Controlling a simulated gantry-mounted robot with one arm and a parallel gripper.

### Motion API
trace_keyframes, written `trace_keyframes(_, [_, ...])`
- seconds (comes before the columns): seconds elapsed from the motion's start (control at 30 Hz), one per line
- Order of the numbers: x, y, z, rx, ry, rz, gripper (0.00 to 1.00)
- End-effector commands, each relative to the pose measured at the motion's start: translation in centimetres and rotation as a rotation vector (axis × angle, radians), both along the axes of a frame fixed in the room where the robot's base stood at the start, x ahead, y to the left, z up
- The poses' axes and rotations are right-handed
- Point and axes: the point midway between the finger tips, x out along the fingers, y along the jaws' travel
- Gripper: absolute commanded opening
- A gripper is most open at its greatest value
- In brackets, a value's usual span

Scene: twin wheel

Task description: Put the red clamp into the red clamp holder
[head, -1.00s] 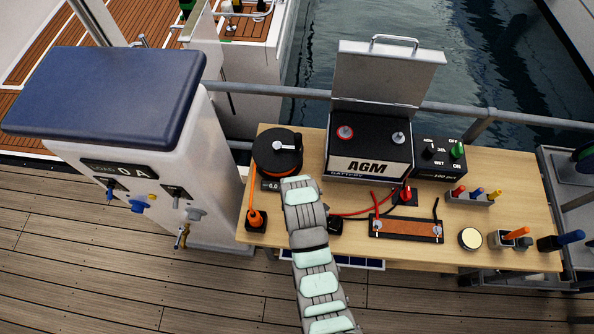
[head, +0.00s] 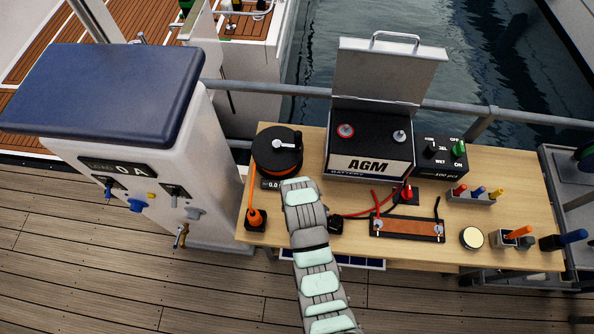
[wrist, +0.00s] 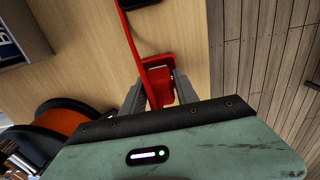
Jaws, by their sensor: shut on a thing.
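The red clamp (wrist: 155,82) shows in the wrist view between the two fingers of my gripper (wrist: 158,92), which are shut on it. A red cable (wrist: 128,40) runs from it towards the top of that view. I cannot tell whether the clamp touches the table. In the head view my arm hides the fingers and the clamp. A red piece (head: 407,191) stands on a small black base in the middle of the table, right of my arm. It may be the red clamp holder, but it is too small to be sure.
The AGM battery (head: 368,145) with raised lid stands at the back. A black and orange reel (head: 277,150) is left of it. An orange plug (head: 255,218) stands front left. A brown bar (head: 407,228) lies right of my arm. The table (head: 500,215) has some bare space.

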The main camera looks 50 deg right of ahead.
Motion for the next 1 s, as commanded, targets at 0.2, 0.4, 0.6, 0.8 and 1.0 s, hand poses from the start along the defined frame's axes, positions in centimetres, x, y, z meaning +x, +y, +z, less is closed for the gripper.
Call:
trace_keyframes(0.2, [0.01, 0.0, -0.12, 0.0, 0.0, 0.0, 0.47])
trace_keyframes(0.4, [0.02, 0.0, -0.12, 0.0, 0.0, 0.0, 0.61])
trace_keyframes(0.6, [0.02, 0.0, -0.13, 0.0, 0.0, 0.0, 0.65])
trace_keyframes(0.8, [0.01, 0.01, -0.13, 0.0, 0.0, 0.0, 0.76])
trace_keyframes(1.0, [0.02, 0.0, -0.07, 0.0, 0.0, 0.0, 0.76])
